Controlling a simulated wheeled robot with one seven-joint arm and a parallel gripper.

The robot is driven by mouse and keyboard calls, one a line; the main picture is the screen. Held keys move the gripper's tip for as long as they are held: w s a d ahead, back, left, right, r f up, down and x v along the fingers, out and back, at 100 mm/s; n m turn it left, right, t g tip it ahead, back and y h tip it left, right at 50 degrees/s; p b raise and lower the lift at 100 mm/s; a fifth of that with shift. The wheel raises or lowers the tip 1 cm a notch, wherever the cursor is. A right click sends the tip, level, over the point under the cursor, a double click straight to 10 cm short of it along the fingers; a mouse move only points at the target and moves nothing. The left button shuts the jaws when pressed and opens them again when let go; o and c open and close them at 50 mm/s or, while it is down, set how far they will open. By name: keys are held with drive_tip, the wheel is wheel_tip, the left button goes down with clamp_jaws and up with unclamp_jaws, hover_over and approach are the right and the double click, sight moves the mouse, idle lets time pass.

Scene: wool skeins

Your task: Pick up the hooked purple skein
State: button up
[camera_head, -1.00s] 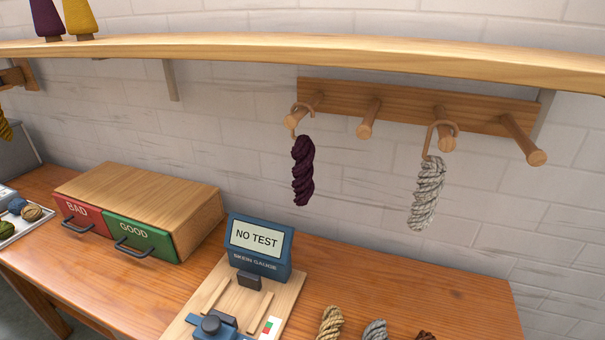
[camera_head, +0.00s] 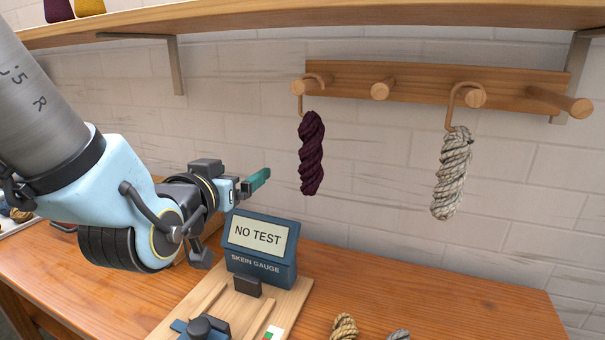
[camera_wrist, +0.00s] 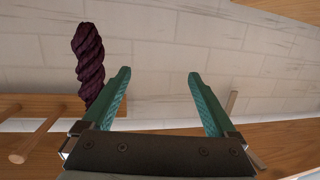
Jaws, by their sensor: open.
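The purple skein (camera_head: 311,153) hangs by a copper-coloured hook from the leftmost peg of the wooden rack. In the wrist view the purple skein (camera_wrist: 89,62) shows at the upper left, beside the left finger and outside the gap between the fingers. My gripper (camera_head: 257,181) is to the left of the skein in the head view, at about the height of its lower end and apart from it. In the wrist view my gripper (camera_wrist: 160,85) has its two green fingers spread, with nothing between them.
A grey-white skein (camera_head: 453,173) hangs on another peg of the rack (camera_head: 430,88). The shelf (camera_head: 350,17) runs above the rack. Below stands the skein gauge (camera_head: 260,248) reading "NO TEST", with loose skeins (camera_head: 344,327) on the table to its right. The table's right part is clear.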

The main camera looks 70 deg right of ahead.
sight(308, 161)
drive_tip(key=s, duration=0.3)
drive_tip(key=s+m+g+h, duration=0.1)
drive_tip(key=s, duration=0.2)
drive_tip(key=s+r+g+h+b, duration=0.1)
drive_tip(key=s, duration=0.2)
drive_tip(key=shift+s+d+m, duration=0.25)
drive_tip(key=shift+d+m, duration=0.15)
drive_tip(key=shift+s+d+r+g, duration=0.2)
drive_tip(key=shift+s+g, duration=0.1)
drive_tip(key=shift+g, duration=0.1)
drive_tip(key=d+p, duration=0.1)
drive_tip(key=d, duration=0.3)
drive_tip(key=shift+d+p, duration=0.3)
drive_tip(key=d+p, duration=0.1)
drive_tip(key=d, duration=0.2)
drive_tip(key=d+p, duration=0.1)
drive_tip(key=d, duration=0.1)
drive_tip(key=shift+w+d+p, duration=0.2)
drive_tip(key=shift+d+p, duration=0.1)
drive_tip(key=shift+d, duration=0.1)
drive_tip(key=c, duration=1.4)
drive_tip(key=shift+c, duration=0.2)
